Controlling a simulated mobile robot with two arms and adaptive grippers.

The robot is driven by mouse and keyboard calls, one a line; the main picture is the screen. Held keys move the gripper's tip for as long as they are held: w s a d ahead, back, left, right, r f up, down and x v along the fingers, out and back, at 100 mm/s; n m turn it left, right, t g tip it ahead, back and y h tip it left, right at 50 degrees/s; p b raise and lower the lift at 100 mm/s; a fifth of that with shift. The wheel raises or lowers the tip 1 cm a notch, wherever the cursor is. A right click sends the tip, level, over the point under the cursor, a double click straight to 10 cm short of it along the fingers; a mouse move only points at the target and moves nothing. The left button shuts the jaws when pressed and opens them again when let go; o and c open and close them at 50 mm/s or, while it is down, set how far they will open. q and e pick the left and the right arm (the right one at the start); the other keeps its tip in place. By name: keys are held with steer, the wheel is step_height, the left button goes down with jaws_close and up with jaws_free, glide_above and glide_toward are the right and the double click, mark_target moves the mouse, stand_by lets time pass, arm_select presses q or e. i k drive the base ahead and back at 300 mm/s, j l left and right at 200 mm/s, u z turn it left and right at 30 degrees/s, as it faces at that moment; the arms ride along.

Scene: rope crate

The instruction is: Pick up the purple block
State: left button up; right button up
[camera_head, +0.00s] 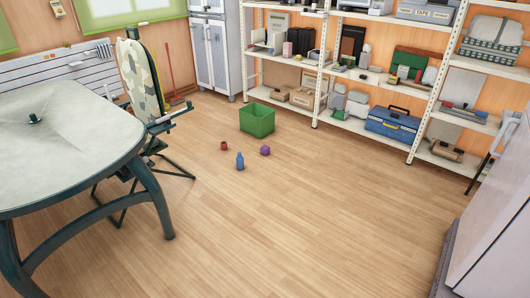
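The purple block (265,150) is a small cube on the wooden floor, near the middle of the head view. A blue bottle (240,160) stands just to its left and a little nearer. A small red cup-like object (224,146) lies farther left. A green crate (257,120) stands behind them on the floor, open at the top. Neither of my grippers shows in this view.
A table (60,130) and a folding camouflage chair (142,80) stand at the left. Loaded shelves (335,125) line the back and right. A pale cabinet-like body (495,225) is at the right edge. The floor (300,220) in front is clear.

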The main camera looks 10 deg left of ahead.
mark_target(265, 150)
steer(key=i+u, duration=0.25)
steer(key=i, duration=1.65)
